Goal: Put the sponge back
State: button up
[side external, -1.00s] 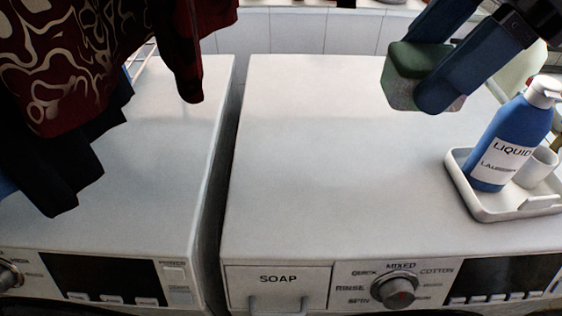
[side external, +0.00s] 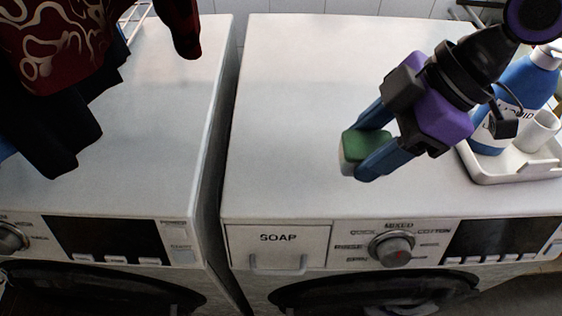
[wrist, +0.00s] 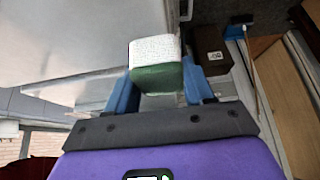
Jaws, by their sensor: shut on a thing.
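The sponge (side external: 364,147), green with a pale white side, is held between the blue fingers of my gripper (side external: 372,152) in the side external view. It appears above the front part of the right washing machine's white top, left of the tray. In the wrist view the sponge (wrist: 156,66) shows its white face and green layer between both blue fingers (wrist: 160,92). My gripper is shut on it. Whether the sponge touches the machine top cannot be told.
A white tray (side external: 490,175) with a blue liquid bottle (side external: 526,84) and a white cup (side external: 541,130) stands on the right. Dark clothes (side external: 60,130) hang at the left. A gap separates the two machines. The right machine's top (side external: 290,110) is otherwise clear.

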jog(key=w+a+f, duration=0.2)
jog(key=a+f, duration=0.1)
jog(key=w+a+f, duration=0.2)
jog(key=a, duration=0.2)
jog(key=w+a+f, duration=0.2)
jog(key=a+f, duration=0.1)
jog(key=shift+w+a+f, duration=0.15)
jog(key=shift+w+f, duration=0.05)
jog(key=shift+f, duration=0.15)
jog(key=shift+a+f, duration=0.1)
jog(key=shift+f, duration=0.1)
jog(key=shift+w+f, duration=0.1)
jog(key=shift+f, duration=1.5)
jog(key=shift+f, duration=0.2)
jog(key=o, duration=0.9)
jog(key=shift+o, duration=0.2)
jog(key=shift+r, duration=0.15)
